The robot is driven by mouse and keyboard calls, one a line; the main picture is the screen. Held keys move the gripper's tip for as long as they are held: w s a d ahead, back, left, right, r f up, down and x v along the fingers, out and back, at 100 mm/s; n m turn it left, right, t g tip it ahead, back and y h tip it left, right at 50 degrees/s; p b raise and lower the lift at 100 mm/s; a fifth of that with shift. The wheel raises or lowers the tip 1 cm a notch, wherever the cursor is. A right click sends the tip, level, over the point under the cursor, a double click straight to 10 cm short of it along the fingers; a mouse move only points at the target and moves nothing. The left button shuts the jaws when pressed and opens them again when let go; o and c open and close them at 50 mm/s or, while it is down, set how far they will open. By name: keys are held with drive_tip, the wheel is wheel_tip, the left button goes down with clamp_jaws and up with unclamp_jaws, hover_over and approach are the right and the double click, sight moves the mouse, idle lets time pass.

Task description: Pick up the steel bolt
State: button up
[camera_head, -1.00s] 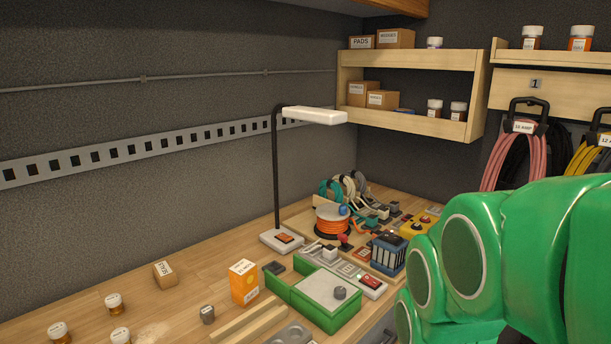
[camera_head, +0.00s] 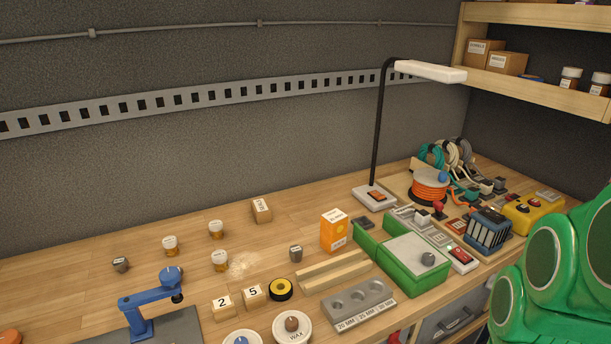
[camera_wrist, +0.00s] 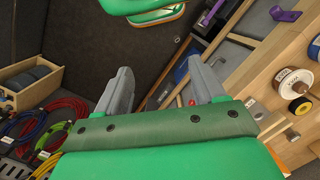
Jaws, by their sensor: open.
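I cannot make out a steel bolt for certain in either view. Small dark grey pieces with pale labelled tops stand on the bench in the head view, one at the left (camera_head: 121,264) and one near the middle (camera_head: 295,253).
A black lamp (camera_head: 377,140) stands on the bench behind the green box. An orange box (camera_head: 334,230), a grey three-hole block (camera_head: 358,303), a blue press (camera_head: 150,302) and several small jars crowd the bench. Bare wood lies at the back left.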

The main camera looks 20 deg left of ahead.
drive_tip(key=w+a+r+m+y, duration=0.3)
drive_tip(key=w+a, duration=1.5)
drive_tip(key=w+a+m+y, duration=0.1)
drive_tip(key=w+a, duration=0.2)
drive_tip(key=a, duration=0.4)
drive_tip(key=w+a+m+g+y, duration=0.1)
drive_tip(key=w+a, duration=0.2)
drive_tip(key=a, duration=0.5)
drive_tip(key=w+a+y, duration=0.1)
drive_tip(key=w+a, duration=0.2)
drive_tip(key=a, duration=0.4)
drive_tip(key=m+g+y, duration=0.4)
drive_tip(key=m+g, duration=0.1)
hover_over(126, 259)
wheel_tip(126, 259, down, 10)
drive_tip(key=shift+f+g, duration=0.2)
drive_tip(key=shift+g, duration=0.1)
drive_tip(key=shift+f, duration=1.5)
wheel_tip(126, 259, down, 4)
drive_tip(key=shift+r, duration=0.1)
drive_tip(key=shift+x, duration=1.45)
drive_tip(key=shift+r, duration=0.15)
